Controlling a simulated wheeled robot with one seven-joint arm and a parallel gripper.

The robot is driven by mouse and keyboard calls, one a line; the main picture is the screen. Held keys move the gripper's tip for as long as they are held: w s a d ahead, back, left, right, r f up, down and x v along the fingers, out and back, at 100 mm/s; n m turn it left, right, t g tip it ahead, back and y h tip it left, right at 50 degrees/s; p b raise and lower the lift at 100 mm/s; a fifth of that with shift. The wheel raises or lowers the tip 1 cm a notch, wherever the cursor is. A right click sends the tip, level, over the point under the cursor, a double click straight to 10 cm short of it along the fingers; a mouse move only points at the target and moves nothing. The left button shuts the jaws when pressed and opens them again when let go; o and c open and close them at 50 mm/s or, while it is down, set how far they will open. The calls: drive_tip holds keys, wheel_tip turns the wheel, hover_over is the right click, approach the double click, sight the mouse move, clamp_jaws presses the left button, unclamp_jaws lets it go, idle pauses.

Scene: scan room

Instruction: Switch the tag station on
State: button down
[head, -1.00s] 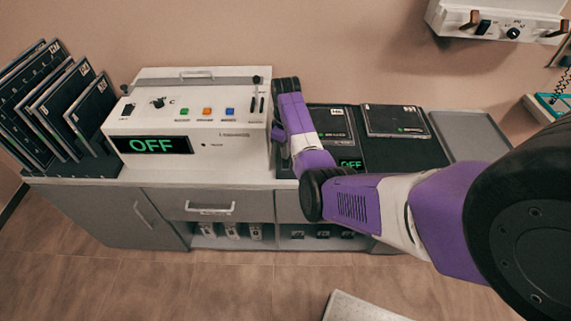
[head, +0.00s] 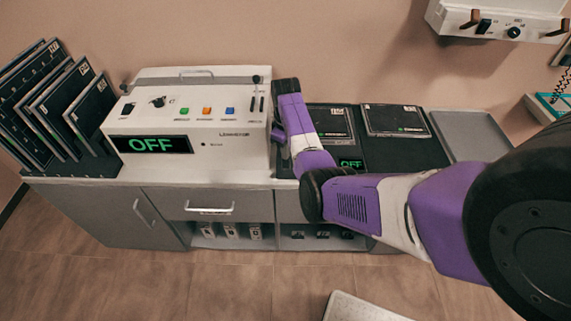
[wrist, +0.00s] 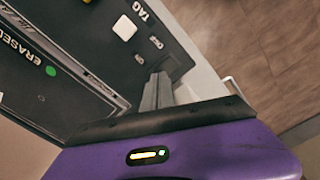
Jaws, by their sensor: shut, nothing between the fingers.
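The tag station is a dark panel with a green OFF display (head: 351,163) on the counter, partly hidden behind my arm in the head view. In the wrist view its dark face (wrist: 105,45) carries the word TAG, a white square button (wrist: 124,28) and two small switch-like parts (wrist: 155,42). My gripper (wrist: 158,80) is shut and empty, over the panel's edge close to these small parts. I cannot tell whether it touches the panel. The fingertips are hidden in the head view.
A white console (head: 200,125) with its own green OFF display stands left of my arm. Dark films (head: 50,105) stand in a rack at the far left. Another film (head: 396,120) lies right of my arm, beside a grey tray (head: 470,135). A white wall unit (head: 497,20) hangs upper right.

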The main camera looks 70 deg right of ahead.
drive_tip(key=shift+f+b, duration=0.4)
drive_tip(key=shift+f, duration=0.35)
drive_tip(key=shift+r, duration=0.2)
wheel_tip(320, 180, up, 7)
drive_tip(key=p, duration=0.7)
drive_tip(key=shift+f, duration=0.1)
drive_tip(key=shift+s+f, duration=0.1)
idle(0.7)
